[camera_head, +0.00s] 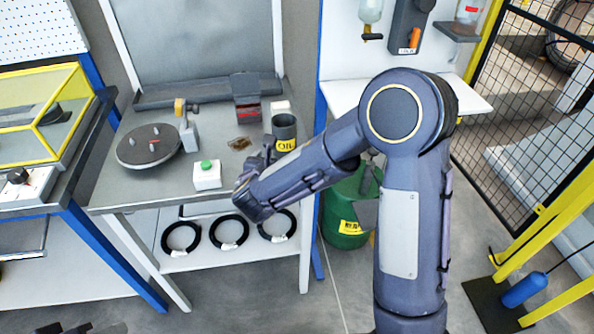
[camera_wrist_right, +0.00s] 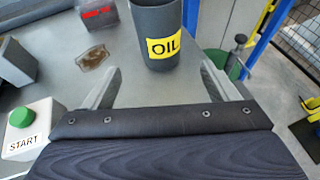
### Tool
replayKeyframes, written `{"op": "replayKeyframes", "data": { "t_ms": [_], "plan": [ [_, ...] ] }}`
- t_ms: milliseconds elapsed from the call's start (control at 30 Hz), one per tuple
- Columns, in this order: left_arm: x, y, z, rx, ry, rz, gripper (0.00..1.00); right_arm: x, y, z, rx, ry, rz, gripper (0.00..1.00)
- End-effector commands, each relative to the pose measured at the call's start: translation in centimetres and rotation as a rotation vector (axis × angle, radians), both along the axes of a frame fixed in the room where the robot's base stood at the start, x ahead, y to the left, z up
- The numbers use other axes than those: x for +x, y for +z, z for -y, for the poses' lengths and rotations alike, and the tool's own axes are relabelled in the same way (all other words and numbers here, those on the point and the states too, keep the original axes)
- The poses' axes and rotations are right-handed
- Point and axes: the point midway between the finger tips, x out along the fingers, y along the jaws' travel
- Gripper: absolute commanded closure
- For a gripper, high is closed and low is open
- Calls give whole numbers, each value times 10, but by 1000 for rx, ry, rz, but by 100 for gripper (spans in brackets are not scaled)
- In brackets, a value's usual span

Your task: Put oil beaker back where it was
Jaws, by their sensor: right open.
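The oil beaker (camera_head: 285,128) is a dark grey cup with a yellow OIL label. It stands upright on the grey workbench (camera_head: 110,195), near the right edge. In the right wrist view the beaker (camera_wrist_right: 157,35) is straight ahead of my right gripper (camera_wrist_right: 161,72). The two fingers are spread apart with nothing between them, and the beaker stands just beyond the tips. In the head view my right gripper (camera_head: 268,152) is just in front of the beaker, partly hidden by my arm. A small dark part at the bottom left edge may be my left gripper (camera_head: 72,328).
A white START button box (camera_head: 207,176) stands left of my right gripper. A brown oily patch (camera_head: 240,143) lies left of the beaker. A dark red-marked block (camera_head: 246,98) and a round turntable (camera_head: 150,146) are on the bench. A green barrel (camera_head: 345,215) stands right of it.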

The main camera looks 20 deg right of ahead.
Motion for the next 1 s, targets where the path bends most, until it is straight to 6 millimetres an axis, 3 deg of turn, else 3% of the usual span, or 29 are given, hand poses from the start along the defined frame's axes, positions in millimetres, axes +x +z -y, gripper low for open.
{"op": "replayKeyframes", "data": {
  "t_ms": [133,267,367,400,500,600,700,900,1000],
  "plan": [
    [0,0,0,0,0,0,64,-6,4,10,32,-44,2,20],
    [0,0,0,0,0,0,64,-41,16,58,208,-271,6,20],
    [0,0,0,0,0,0,64,-96,23,103,464,-568,30,20],
    [0,0,0,0,0,0,64,-122,23,117,584,-703,47,20],
    [0,0,0,0,0,0,64,-186,20,129,906,-1032,102,20],
    [0,0,0,0,0,0,64,-240,16,118,1246,-1350,167,20],
    [0,0,0,0,0,0,64,-277,17,93,1583,-1633,225,20],
    [0,0,0,0,0,0,64,-305,34,46,2096,-2005,256,20],
    [0,0,0,0,0,0,64,-308,42,34,2223,-2088,246,20]
  ]
}}
